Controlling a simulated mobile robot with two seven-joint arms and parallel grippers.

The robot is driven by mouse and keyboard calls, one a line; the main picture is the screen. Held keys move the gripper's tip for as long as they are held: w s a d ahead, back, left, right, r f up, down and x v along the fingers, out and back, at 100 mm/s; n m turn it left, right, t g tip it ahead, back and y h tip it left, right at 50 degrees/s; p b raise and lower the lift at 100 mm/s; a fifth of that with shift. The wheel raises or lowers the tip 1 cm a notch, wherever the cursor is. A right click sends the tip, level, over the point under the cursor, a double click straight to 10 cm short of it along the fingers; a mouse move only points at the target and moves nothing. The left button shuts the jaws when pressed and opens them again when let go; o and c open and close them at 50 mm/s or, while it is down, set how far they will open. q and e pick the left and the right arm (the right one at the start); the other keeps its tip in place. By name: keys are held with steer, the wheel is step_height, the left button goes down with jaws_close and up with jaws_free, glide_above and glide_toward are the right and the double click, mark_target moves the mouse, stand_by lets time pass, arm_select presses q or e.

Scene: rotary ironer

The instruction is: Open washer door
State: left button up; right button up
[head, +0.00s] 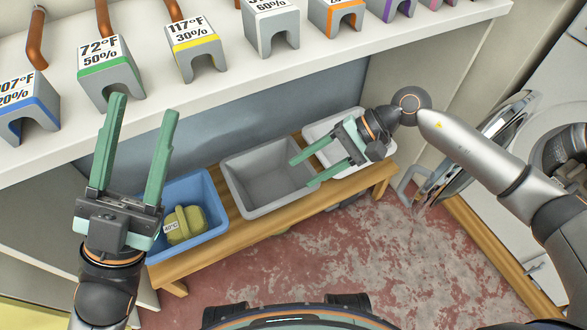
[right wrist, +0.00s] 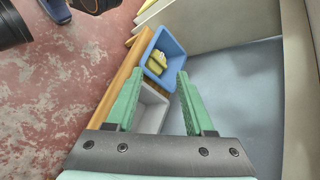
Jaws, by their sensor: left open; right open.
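The white washer (head: 548,88) stands at the right edge of the head view. Its round, metal-rimmed door (head: 511,117) is seen nearly edge-on and appears to stand out from the washer's front. My right forearm hides part of the door and the opening. My right gripper (head: 303,172) is open and empty above the grey and white bins, well left of the door. It also shows open in the right wrist view (right wrist: 160,75). My left gripper (head: 144,104) is open and empty at the left, in front of the white shelf.
A low wooden bench (head: 246,233) holds a blue bin (head: 203,186) with a yellow-green item labelled 40°C (head: 184,226), a grey bin (head: 265,182) and a white bin (head: 322,128). The white shelf (head: 240,88) carries several labelled blocks. The red floor (head: 370,260) is clear.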

steer(key=a+m+y, duration=0.1)
steer(key=s+a+r+m, duration=0.1)
steer(key=s+a+r+m+y, duration=0.1)
steer(key=shift+a+r+y, duration=0.1)
steer(key=shift+a+y, duration=0.2)
steer(key=shift+a, duration=0.05)
steer(key=shift+w+d, duration=0.1)
steer(key=shift+d, duration=0.05)
